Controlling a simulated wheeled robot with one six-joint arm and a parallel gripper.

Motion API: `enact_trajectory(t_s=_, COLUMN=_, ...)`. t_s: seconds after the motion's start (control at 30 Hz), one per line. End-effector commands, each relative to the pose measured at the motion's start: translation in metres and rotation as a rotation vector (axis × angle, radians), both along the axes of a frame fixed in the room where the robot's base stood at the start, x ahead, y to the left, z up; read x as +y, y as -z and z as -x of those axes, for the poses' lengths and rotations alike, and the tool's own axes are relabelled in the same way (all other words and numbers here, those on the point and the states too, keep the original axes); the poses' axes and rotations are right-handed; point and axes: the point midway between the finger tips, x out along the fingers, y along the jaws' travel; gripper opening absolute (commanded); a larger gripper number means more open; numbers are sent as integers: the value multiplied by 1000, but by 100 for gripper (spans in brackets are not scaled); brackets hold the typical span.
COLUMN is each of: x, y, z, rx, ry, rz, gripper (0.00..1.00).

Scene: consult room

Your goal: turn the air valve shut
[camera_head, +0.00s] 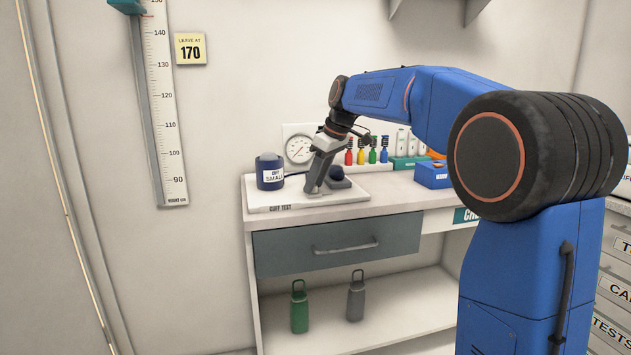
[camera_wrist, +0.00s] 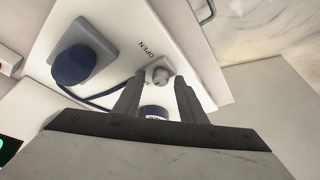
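The air valve shows in the wrist view as a small pale grey knob (camera_wrist: 159,73) on a white panel, beside the printed word OPEN (camera_wrist: 147,48). My gripper (camera_wrist: 161,82) is open, its two fingers apart on either side of the knob. I cannot tell whether either fingertip touches it. In the head view my gripper (camera_head: 313,187) points down over the white cuff test board (camera_head: 280,203) and hides the valve. A dark blue bulb (camera_wrist: 74,66) sits on a grey base, with a blue hose running from it. The bulb also shows right of my gripper (camera_head: 337,174).
A dark blue cuff (camera_head: 269,174) labelled SMALL stands left of my gripper. A round gauge (camera_head: 299,149) is behind it. Several coloured bottles (camera_head: 361,152) and a blue box (camera_head: 432,175) stand to the right. A drawer (camera_head: 338,245) is below the counter.

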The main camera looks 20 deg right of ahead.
Motion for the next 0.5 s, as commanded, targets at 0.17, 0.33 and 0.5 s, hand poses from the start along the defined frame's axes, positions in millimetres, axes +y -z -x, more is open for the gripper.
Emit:
enact_trajectory(t_s=0.17, x=0, y=0, z=0, rx=-1, ry=0, rz=-1, gripper=37)
enact_trajectory(t_s=0.33, x=-1, y=-3, z=1, rx=-1, ry=0, rz=0, gripper=37)
enact_trajectory(t_s=0.5, x=-6, y=-22, z=5, rx=-3, ry=1, rz=-1, gripper=37)
